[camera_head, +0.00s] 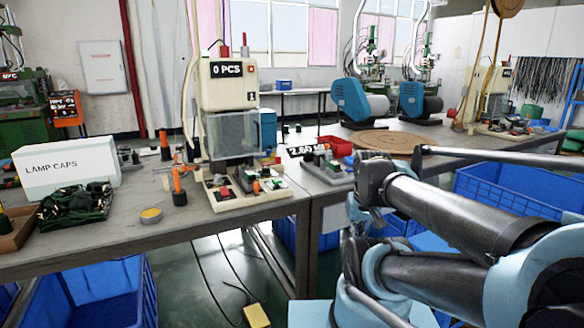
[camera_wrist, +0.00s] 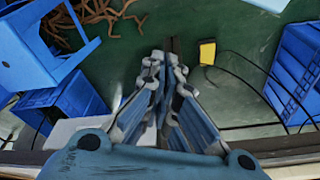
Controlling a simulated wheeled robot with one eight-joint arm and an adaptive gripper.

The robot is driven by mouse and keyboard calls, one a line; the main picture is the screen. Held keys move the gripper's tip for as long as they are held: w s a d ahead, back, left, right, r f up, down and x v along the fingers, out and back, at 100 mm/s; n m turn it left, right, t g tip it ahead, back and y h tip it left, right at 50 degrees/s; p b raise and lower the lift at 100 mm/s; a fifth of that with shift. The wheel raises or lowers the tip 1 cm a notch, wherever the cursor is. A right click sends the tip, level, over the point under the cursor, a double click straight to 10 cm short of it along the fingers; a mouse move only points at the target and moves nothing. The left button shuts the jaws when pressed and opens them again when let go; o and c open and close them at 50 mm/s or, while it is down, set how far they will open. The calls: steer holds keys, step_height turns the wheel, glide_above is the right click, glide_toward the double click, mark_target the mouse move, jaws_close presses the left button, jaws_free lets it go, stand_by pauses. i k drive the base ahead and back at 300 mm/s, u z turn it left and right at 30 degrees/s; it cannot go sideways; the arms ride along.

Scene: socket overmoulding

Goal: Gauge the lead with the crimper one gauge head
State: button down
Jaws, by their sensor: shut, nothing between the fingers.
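A cream crimping machine (camera_head: 228,85) with a "0 PCS" display stands on the bench in the head view. A grey gauge unit (camera_head: 328,173), with a tilted display reading about 2.80, sits to its right at the bench edge. A tangled bundle of dark green leads (camera_head: 75,205) lies on the left bench; I cannot pick out one single lead to be gauged. My gripper (camera_wrist: 166,62) is shut and empty in the wrist view, its fingers together above the green floor. It is away from the gauge unit and the leads.
A white "LAMP CAPS" box (camera_head: 66,172), a yellow round tin (camera_head: 150,215) and a red bin (camera_head: 335,146) stand on the benches. Blue crates (camera_head: 510,190) stand at the right. A yellow pedal (camera_wrist: 207,52) with a cable lies on the floor. The left bench's front middle is fairly clear.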

mark_target(324, 153)
steer(key=u, duration=0.05)
steer(key=k, duration=1.1)
steer(key=z, duration=0.45)
steer(key=i, duration=1.55)
steer(key=u, duration=0.7)
